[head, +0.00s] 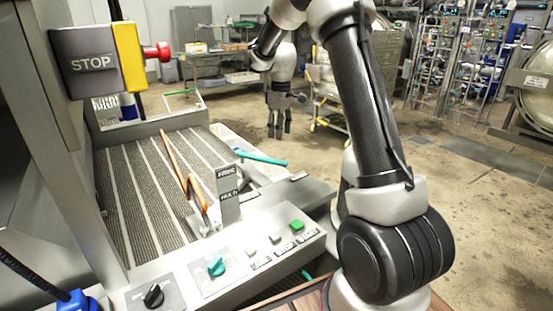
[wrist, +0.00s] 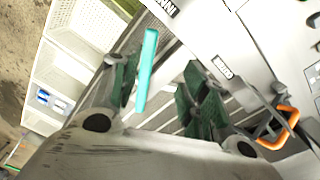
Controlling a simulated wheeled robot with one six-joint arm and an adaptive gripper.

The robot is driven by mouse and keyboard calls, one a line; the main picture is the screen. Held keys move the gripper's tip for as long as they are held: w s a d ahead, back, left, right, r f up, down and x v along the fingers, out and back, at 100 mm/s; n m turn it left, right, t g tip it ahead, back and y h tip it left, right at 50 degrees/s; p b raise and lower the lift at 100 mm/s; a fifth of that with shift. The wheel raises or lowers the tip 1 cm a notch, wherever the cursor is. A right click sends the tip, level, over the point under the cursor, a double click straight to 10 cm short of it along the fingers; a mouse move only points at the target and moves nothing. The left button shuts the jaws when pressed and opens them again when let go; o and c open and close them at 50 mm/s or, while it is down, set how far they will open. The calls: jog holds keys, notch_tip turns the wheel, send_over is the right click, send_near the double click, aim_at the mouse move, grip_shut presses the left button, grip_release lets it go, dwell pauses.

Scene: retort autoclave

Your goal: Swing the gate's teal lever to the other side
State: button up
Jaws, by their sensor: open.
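The teal lever (head: 262,158) sticks out past the conveyor's right-hand edge in the head view, pointing right. In the wrist view the teal lever (wrist: 147,70) shows as a bar between the green-padded fingers in the picture, with my gripper (wrist: 163,95) appearing open around its line of sight. In the head view my gripper (head: 279,130) hangs pointing down, behind and above the lever, apart from it and empty. I cannot make out the gate's panel clearly; an orange bent bar (head: 185,175) stands over the conveyor.
A control panel (head: 250,250) with a teal knob (head: 216,266) and several buttons lies in front, beside an upright label plate (head: 229,192). A red stop button (head: 157,52) is at upper left. A white perforated crate (wrist: 88,25) shows in the wrist view. The floor to the right is open.

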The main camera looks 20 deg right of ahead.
send_over(276, 160)
jog(key=shift+n, duration=0.4)
notch_tip(276, 160, down, 6)
jog(key=shift+s+r, duration=0.15)
notch_tip(276, 160, down, 8)
jog(key=shift+r, duration=0.25)
grip_shut()
